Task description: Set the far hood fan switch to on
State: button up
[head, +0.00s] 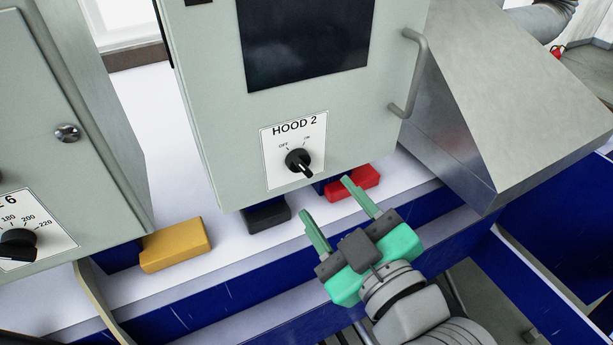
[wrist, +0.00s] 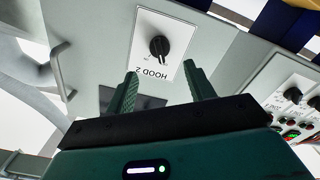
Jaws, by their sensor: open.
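The HOOD 2 fan switch (head: 298,160) is a black rotary knob on a white label plate, low on a grey cabinet door. OFF is printed at its upper left and ON at its upper right. Its grip bar slants from upper left to lower right, in line with OFF. In the wrist view the knob (wrist: 159,47) and its label appear upside down, just beyond and between the fingertips. My gripper (head: 326,198) has green fingers, open and empty, in front of and below the knob, apart from it. Both fingers also show in the wrist view (wrist: 160,72).
The HOOD 2 cabinet (head: 225,130) has a dark screen and a bar handle (head: 418,75) at right. Another cabinet with a temperature dial (head: 18,242) stands at left. Yellow (head: 176,245), black (head: 268,214) and red (head: 353,183) blocks lie on the ledge below.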

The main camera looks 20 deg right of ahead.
aim_at(304, 169)
jog(key=w, duration=0.2)
jog(key=w+p, duration=0.1)
jog(key=w, duration=0.4)
jog(key=shift+a+r+p, duration=0.2)
jog(key=shift+a+p, duration=0.05)
jog(key=shift+p, duration=0.1)
jog(key=shift+w+f, duration=0.1)
jog(key=shift+w, duration=0.25)
jog(key=c, duration=1)
